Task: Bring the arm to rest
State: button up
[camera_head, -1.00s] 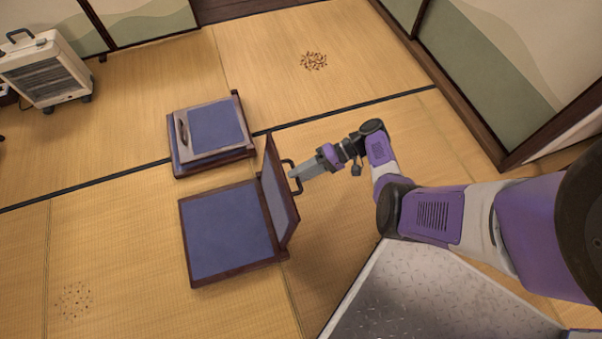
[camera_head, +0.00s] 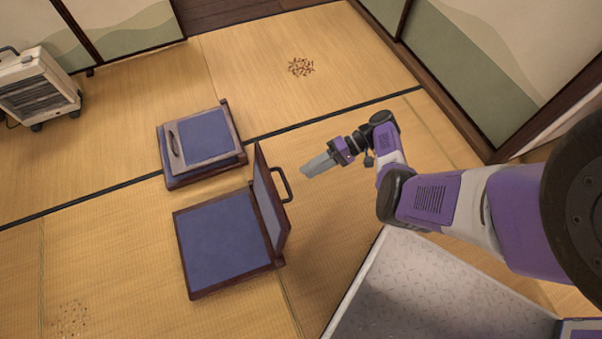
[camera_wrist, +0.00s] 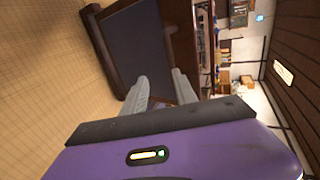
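My arm reaches in from the right in the head view. My gripper (camera_head: 307,171) hangs over the tatami, just right of a black handle (camera_head: 284,184) and apart from it. In the wrist view my gripper (camera_wrist: 161,83) shows two grey fingers spread with a gap and nothing between them. The handle is on the raised backrest (camera_head: 268,208) of a legless floor chair with a blue seat (camera_head: 222,240). The wrist view shows a dark-framed blue panel (camera_wrist: 140,45) beyond the fingers.
A second floor chair (camera_head: 206,135) lies folded flat behind the first. A white heater (camera_head: 38,90) stands at the far left. Brown bits (camera_head: 301,67) lie on the mat at the back, and faint specks (camera_head: 72,318) at the front left.

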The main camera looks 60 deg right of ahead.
jog(key=shift+s+d+r, duration=0.25)
jog(key=shift+s+d, duration=0.05)
jog(key=shift+d, duration=0.1)
dwell(0.3)
